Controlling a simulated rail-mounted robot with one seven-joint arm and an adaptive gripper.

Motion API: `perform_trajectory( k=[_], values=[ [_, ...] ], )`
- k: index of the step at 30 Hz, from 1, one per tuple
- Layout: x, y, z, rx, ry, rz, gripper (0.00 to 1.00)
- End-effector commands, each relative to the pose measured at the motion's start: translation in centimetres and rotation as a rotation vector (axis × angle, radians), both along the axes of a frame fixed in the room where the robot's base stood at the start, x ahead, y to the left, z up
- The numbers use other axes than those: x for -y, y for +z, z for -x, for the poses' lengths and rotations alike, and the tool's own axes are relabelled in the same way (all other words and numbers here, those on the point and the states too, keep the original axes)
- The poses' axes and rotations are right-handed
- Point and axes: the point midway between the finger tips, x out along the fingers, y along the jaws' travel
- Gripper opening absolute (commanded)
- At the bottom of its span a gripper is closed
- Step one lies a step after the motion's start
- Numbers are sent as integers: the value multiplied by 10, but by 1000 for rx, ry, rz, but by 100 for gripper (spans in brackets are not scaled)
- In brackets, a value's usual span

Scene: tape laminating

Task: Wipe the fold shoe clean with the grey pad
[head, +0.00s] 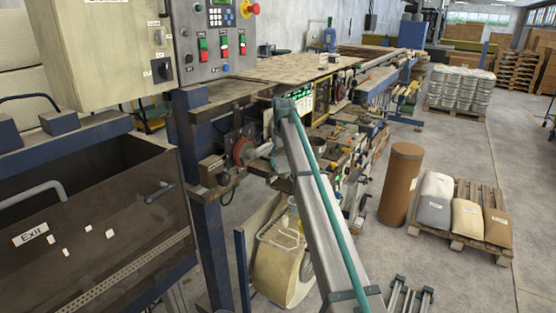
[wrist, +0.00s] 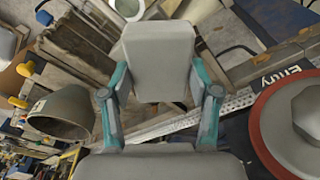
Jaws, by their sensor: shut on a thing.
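In the wrist view my gripper (wrist: 161,88) has its two teal-sided fingers closed on a plain grey block, which matches the grey pad (wrist: 158,50). The pad is clear of the surfaces behind it, as far as I can see. A hollow grey tapered piece (wrist: 62,110) lies to the left in the wrist view; it may be the fold shoe, but I cannot tell for sure. In the head view my arm reaches up to the machine, and its end hides the pad and the parts behind it.
A red-rimmed disc with a grey hub (wrist: 303,120) is close on the right; the red disc (head: 242,150) also shows in the head view. A control box (head: 215,40) stands above left. A brown drum (head: 402,180) and a loaded pallet (head: 485,250) stand right on open floor.

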Motion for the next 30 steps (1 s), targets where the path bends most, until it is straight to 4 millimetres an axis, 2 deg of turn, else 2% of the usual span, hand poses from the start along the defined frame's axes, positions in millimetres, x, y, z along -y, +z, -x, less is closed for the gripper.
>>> perform_trajectory(
  k=[1, 10, 20, 30],
  values=[
    [6, 20, -28, 16, -15, -4, 26],
    [-5, 18, -7, 15, -14, -4, 26],
    [-11, 14, 4, 12, -15, -4, 26],
    [-25, 6, 34, 6, -10, -2, 26]
  ],
)
